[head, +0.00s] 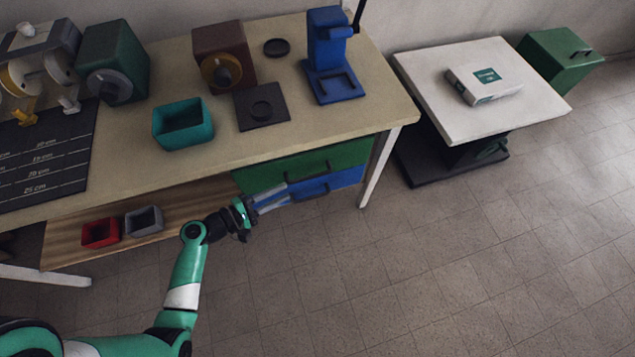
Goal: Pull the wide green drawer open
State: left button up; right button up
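The wide green drawer (345,155) sits under the right part of the table top, with a dark bar handle (308,172) along its front. It looks shut, its front about flush with the blue drawer (347,178) below it. My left gripper (287,191) is in front of the drawers near their left part. Its two pale fingers are apart with a gap between them, pointing right towards the handles. I see nothing between them. Whether the fingertips touch a drawer front cannot be told. My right gripper is not in view.
The table top (335,120) holds a teal bin (183,135), a blue stand (328,75) and a brown box (221,45). A low shelf (190,215) carries red and grey bins. A table leg (379,170) stands right of the drawers. The floor in front is clear.

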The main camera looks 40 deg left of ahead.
aim_at(308, 178)
pick_arm(q)
jog(key=b+x, duration=0.1)
jog(key=x, duration=0.2)
jog(key=b+x, duration=0.1)
jog(key=x, duration=0.3)
jog(key=a+f+b+x, duration=0.1)
jog(key=x, duration=0.2)
jog(key=shift+w+b, duration=0.2)
jog(key=shift+b, duration=0.15)
jog(key=shift+w+d, duration=0.15)
jog(key=shift+w, duration=0.45)
grip_shut()
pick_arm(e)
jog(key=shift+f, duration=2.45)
